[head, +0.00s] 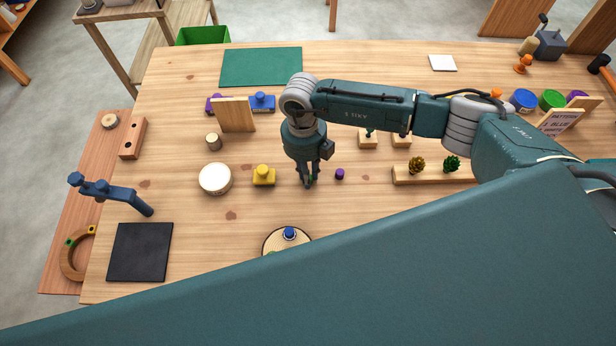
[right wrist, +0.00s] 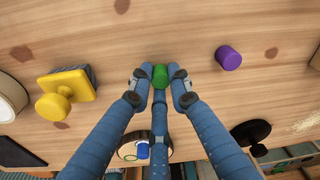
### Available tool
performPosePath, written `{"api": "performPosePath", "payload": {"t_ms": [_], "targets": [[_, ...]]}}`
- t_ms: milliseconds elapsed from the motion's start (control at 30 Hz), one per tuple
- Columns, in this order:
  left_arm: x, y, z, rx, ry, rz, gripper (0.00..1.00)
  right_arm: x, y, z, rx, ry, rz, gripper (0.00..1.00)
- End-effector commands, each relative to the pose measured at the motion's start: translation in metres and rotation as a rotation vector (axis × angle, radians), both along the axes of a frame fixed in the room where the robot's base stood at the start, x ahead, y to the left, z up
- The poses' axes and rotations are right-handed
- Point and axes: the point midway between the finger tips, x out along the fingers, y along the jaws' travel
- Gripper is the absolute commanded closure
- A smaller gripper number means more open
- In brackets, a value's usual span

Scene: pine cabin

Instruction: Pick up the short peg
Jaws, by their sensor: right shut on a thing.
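My right gripper (head: 309,181) points down over the middle of the wooden table. It is shut on a small green peg (right wrist: 160,76), which shows between the fingertips in the right wrist view. In the head view the fingers hide most of this peg. I cannot tell whether it touches the table. A short purple peg (head: 339,174) stands apart, just right of the gripper; it also shows in the right wrist view (right wrist: 228,58). My left gripper is in neither view.
A yellow block with a knob (head: 264,177) and a round white-topped tin (head: 215,179) stand left of the gripper. A round board (head: 272,243) with a blue peg (head: 290,233) lies nearer. A wooden rail (head: 433,178) lies right. My own teal body covers the front.

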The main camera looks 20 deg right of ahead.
Motion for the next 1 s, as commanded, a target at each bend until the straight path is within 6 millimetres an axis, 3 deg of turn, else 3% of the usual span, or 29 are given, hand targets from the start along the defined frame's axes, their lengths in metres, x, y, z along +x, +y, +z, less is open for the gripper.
{"api": "performPosePath", "payload": {"t_ms": [200,367,567,800,1000], "targets": [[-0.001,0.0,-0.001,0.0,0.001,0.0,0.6,0.001,0.0,0.004,0.001,-0.001,0.001,0.9],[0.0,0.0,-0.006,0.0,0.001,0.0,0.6,0.001,0.0,0.02,0.002,-0.004,0.002,0.9],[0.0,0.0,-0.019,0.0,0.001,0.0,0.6,0.002,0.0,0.063,0.001,-0.008,0.003,0.9],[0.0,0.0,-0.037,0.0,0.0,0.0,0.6,0.002,0.0,0.134,0.001,-0.007,0.002,0.9],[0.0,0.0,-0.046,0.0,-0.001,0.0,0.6,0.001,0.0,0.176,-0.002,-0.003,0.0,0.9]]}}
